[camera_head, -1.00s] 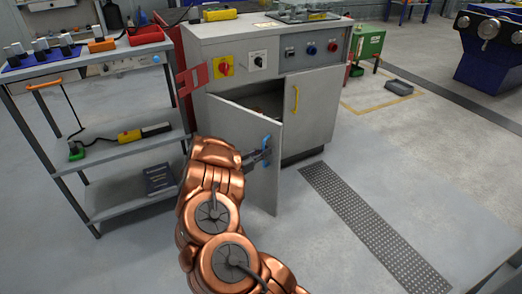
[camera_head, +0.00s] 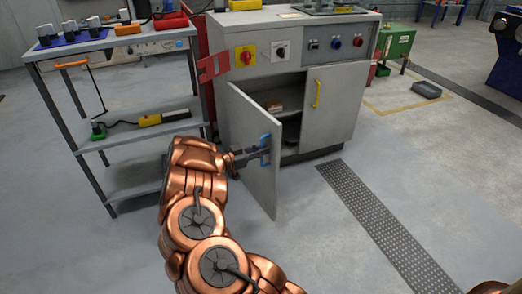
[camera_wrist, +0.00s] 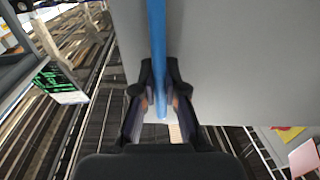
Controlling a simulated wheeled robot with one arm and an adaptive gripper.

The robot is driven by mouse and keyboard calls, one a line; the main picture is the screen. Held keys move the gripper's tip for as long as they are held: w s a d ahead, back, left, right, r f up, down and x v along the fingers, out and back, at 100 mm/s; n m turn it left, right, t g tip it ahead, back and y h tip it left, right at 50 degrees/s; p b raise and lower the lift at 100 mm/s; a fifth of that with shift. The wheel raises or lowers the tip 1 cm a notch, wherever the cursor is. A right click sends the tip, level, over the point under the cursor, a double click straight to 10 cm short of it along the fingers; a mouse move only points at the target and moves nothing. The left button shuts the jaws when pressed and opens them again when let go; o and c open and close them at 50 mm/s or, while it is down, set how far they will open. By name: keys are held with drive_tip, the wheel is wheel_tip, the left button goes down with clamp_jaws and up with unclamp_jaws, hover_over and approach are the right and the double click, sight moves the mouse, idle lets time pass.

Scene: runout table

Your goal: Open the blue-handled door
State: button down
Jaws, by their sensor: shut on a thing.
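The blue-handled door (camera_head: 249,130) is the left door of a grey cabinet. It stands ajar, swung well out from the front, and shelves show behind it. Its blue handle (camera_head: 265,147) is on the free edge side. My gripper (camera_head: 259,152) is shut on the blue handle. In the wrist view, the blue handle (camera_wrist: 156,50) runs down between the two fingers of my gripper (camera_wrist: 162,108), with the grey door panel behind it. My copper-coloured arm hides part of the floor in front.
The right cabinet door with a yellow handle (camera_head: 317,94) is closed. A shelf cart (camera_head: 130,120) stands close on the left. A red panel (camera_head: 213,68) juts out at the cabinet's left side. The floor to the right, around the dark grating (camera_head: 375,215), is clear.

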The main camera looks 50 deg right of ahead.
drive_tip(key=shift+w+a+r, duration=0.1)
drive_tip(key=shift+a+r, duration=0.05)
drive_tip(key=c, duration=1.2)
unclamp_jaws()
drive_tip(key=v, duration=1.2)
